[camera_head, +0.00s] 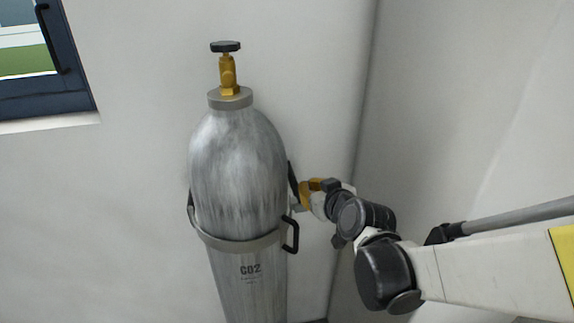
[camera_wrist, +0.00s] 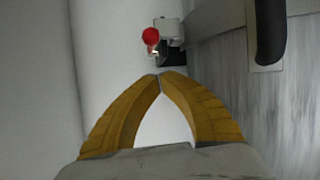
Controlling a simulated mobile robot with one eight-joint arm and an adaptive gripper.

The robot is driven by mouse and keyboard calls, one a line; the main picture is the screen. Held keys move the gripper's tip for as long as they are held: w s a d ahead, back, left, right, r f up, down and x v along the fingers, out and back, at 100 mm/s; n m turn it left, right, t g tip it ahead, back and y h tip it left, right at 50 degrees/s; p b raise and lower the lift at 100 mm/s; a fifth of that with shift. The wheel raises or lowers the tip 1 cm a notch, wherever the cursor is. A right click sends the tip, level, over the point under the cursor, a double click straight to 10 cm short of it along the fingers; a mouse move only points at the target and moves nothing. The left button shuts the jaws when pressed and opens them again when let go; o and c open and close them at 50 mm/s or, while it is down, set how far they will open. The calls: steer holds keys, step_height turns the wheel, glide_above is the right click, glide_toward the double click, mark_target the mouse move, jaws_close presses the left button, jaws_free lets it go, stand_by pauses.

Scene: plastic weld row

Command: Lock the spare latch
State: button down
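A silver CO2 cylinder (camera_head: 238,170) stands upright against the wall, with a grey band (camera_head: 238,243) around it. In the wrist view, a small grey fitting (camera_wrist: 168,27) with a red round knob (camera_wrist: 150,38) and a dark block sits at the end of a grey strip. It may be the spare latch; its locked state cannot be told. My gripper (camera_head: 303,193) is at the cylinder's right side. In the wrist view, the yellow fingertips (camera_wrist: 160,76) meet with nothing held between them, just below the fitting in the picture. Contact cannot be told.
A black handle (camera_head: 290,234) sticks out from the band's right side. The right wall (camera_head: 450,110) is close behind my arm. A dark-framed window (camera_head: 75,75) is at upper left.

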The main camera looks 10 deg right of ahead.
steer(key=s+d+p, duration=0.1)
steer(key=s, duration=0.8)
steer(key=shift+f, duration=0.45)
steer(key=s+f+m+g+b, duration=0.1)
steer(key=s+g+b, duration=0.1)
steer(key=s, duration=0.4)
steer(key=s+f+m+g+h+b, duration=0.1)
steer(key=s+f+g, duration=0.1)
steer(key=s+g, duration=0.2)
steer(key=s, duration=0.3)
steer(key=shift+m+h+b, duration=0.3)
steer(key=shift+b, duration=0.05)
steer(key=shift+s+f, duration=0.1)
stand_by(0.8)
